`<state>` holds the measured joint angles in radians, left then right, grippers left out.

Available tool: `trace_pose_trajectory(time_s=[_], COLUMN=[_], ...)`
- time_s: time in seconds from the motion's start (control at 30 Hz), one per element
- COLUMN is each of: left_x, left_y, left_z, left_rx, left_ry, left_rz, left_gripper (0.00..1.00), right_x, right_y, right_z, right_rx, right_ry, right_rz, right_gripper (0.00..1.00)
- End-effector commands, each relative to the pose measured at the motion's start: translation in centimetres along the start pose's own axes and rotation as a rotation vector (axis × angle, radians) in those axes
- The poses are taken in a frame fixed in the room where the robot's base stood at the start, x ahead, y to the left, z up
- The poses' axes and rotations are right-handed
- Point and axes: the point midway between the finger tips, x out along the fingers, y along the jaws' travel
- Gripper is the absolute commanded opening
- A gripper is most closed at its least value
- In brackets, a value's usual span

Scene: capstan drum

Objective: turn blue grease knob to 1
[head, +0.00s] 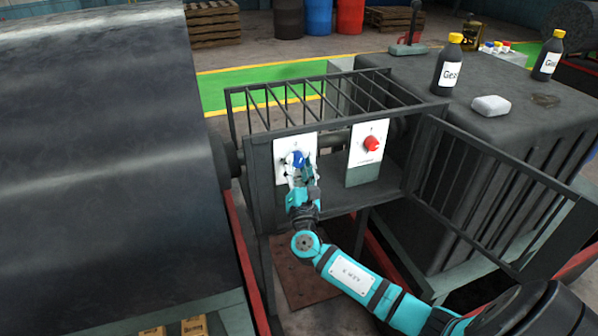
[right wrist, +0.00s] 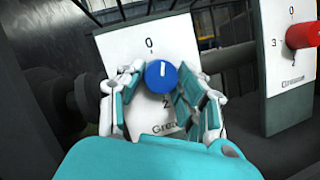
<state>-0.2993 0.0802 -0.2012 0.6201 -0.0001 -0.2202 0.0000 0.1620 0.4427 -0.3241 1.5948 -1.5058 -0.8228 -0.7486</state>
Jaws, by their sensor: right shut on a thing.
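The blue grease knob (head: 296,159) sits on a white plate (head: 309,145) on the front of a dark frame. In the right wrist view the blue knob (right wrist: 161,76) has a white mark that points about up, toward the 0 on its plate (right wrist: 122,47). A 2 shows below the knob; the numbers at its sides are hidden by my fingers. My right gripper (head: 301,170) is shut on the knob, with one finger on each side, as the right wrist view also shows (right wrist: 160,85). My left gripper is out of view.
A red knob (head: 371,144) on a second white plate is to the right. A barred cage (head: 300,92) tops the frame, and an open barred gate (head: 495,200) stands at right. A big dark drum (head: 100,150) fills the left. Bottles (head: 449,65) stand on the grey housing.

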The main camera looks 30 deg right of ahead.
Motion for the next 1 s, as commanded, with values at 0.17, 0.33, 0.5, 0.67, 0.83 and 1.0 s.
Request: trace_pose_trajectory(time_s=[0.17,0.33,0.5,0.67,0.83,1.0], left_x=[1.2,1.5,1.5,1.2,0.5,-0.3], left_y=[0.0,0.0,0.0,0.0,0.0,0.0], left_z=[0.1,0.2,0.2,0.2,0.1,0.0], left_rx=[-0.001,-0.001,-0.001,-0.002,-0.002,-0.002], left_ry=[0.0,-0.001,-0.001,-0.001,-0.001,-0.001], left_rz=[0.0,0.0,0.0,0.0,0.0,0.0], left_gripper=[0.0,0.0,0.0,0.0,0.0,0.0], right_x=[-0.1,-0.1,0.0,0.1,0.1,0.1], right_y=[0.0,0.2,0.3,0.4,0.5,0.6], right_z=[-0.2,0.0,0.1,0.2,0.4,0.5], right_rx=[0.161,0.31,0.458,0.596,0.743,0.875], right_ry=[0.007,0.015,0.023,0.03,0.037,0.044], right_rz=[-0.069,-0.132,-0.195,-0.256,-0.319,-0.376], right_gripper=[0.03,0.03,0.03,0.03,0.03,0.03])
